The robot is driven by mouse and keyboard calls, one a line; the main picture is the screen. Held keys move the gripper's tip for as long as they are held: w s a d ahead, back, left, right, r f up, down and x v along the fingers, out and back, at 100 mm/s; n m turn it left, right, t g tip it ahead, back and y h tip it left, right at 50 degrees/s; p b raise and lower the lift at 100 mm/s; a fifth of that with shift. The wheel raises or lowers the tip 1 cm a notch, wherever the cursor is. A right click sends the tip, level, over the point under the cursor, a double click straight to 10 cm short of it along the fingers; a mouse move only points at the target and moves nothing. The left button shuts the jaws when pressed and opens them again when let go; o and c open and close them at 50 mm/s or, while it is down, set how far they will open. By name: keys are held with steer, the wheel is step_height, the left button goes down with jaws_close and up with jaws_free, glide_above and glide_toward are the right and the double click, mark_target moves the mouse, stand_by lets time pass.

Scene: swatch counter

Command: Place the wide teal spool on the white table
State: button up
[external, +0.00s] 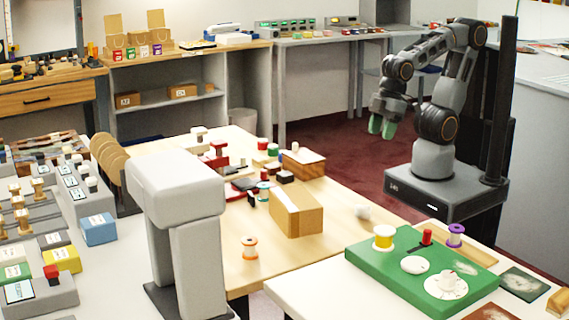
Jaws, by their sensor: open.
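A small teal-and-white spool (264,189) stands on the light wooden table, left of a cardboard-coloured box; it is too small to judge its width. The white table (300,291) is at the front right, with a bare patch at its left side. My gripper (382,128) has green fingertips, points downward and is open and empty. It hangs over the dark red floor beyond the wooden table, apart from the spools.
An orange spool (250,249) stands on the wooden table.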

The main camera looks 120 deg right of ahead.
steer(key=m+h+b, duration=0.2)
steer(key=m+b, duration=0.1)
steer(key=m, duration=0.2)
glide_toward(265, 185)
steer(key=shift+m+t, duration=0.3)
steer(key=x, duration=0.6)
steer(key=shift+s+a+f, duration=0.15)
steer(key=shift+s+f, duration=0.1)
steer(key=shift+s, duration=0.1)
steer(key=shift+x, duration=2.5)
steer(key=shift+w+r, duration=0.1)
steer(key=shift+c, duration=0.2)
